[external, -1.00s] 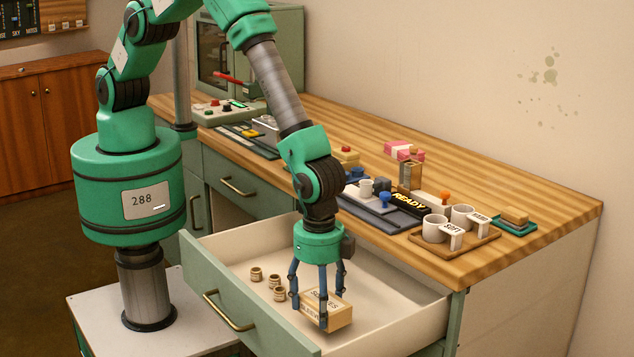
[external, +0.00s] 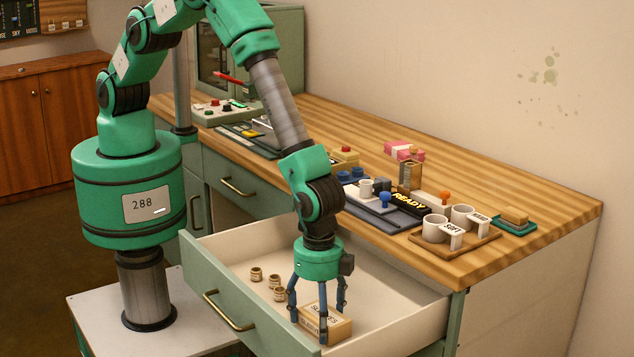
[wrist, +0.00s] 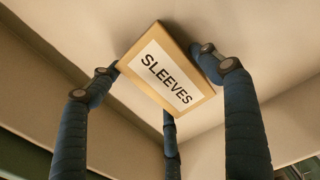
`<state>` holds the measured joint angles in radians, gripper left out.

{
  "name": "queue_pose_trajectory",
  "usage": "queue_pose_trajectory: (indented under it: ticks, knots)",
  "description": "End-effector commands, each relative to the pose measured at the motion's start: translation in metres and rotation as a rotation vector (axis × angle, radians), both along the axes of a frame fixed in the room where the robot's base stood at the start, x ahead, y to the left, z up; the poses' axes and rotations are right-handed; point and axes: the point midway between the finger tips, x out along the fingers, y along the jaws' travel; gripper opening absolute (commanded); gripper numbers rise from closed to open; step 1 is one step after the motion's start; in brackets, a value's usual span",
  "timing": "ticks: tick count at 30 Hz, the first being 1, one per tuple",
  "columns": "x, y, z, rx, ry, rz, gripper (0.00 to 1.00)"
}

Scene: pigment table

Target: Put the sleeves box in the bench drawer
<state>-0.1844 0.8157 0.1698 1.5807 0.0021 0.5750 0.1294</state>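The sleeves box (external: 340,328) is a small tan carton with a white label. It is low inside the open bench drawer (external: 415,318), near its front right part; I cannot tell whether it touches the drawer floor. My gripper (external: 318,322) points straight down with its blue fingers around the box. In the wrist view the box (wrist: 165,68) shows its SLEEVES label, and the fingertips of my gripper (wrist: 158,70) meet its edges on several sides. The undersides of the box and fingertips are hidden.
Several small brass-coloured pots (external: 268,282) stand in the drawer left of the box. The drawer front (external: 240,300) and side walls rise around it. The benchtop (external: 560,205) above holds a wooden tray (external: 470,247) with cups and other small items. The drawer's back area is clear.

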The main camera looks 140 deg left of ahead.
Motion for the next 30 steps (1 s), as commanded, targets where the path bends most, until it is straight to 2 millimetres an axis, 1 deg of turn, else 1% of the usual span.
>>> queue_pose_trajectory:
  ticks: [11, 17, 23, 30]
  knots:
    - [0.0, 0.0, 0.001, 0.0, 0.0, 0.0, 0.89]
    - [0.0, 0.0, 0.01, 0.0, -0.001, 0.0, 0.89]
    - [0.0, 0.0, 0.033, 0.0, -0.002, 0.0, 0.89]
    - [0.001, 0.0, 0.074, 0.0, -0.002, 0.0, 0.89]
